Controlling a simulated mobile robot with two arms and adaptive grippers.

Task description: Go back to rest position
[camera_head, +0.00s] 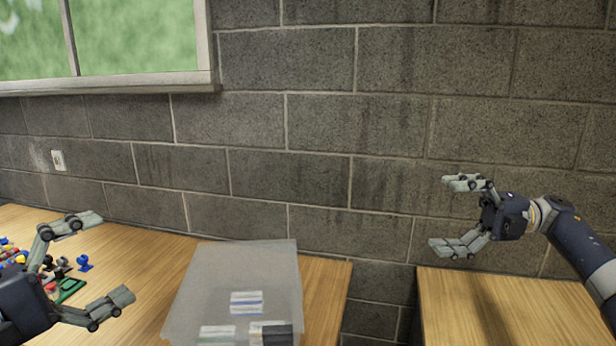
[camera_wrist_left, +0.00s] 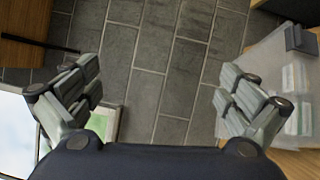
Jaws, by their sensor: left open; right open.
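My left gripper (camera_head: 112,258) is at the lower left of the head view, open and empty, in front of the wooden table. Its two fingers also show spread apart in the left wrist view (camera_wrist_left: 160,85), with nothing between them. My right gripper (camera_head: 445,215) is at the right of the head view, open and empty, raised in front of the block wall above the right table. Neither gripper touches an object in these views.
A translucent bin (camera_head: 190,290) with several pale, striped items and a dark one stands on the left wooden table (camera_head: 140,245). Small colored parts (camera_head: 68,285) lie behind my left gripper. A gap separates that table from the right table (camera_head: 450,300). A block wall (camera_head: 300,120) stands behind.

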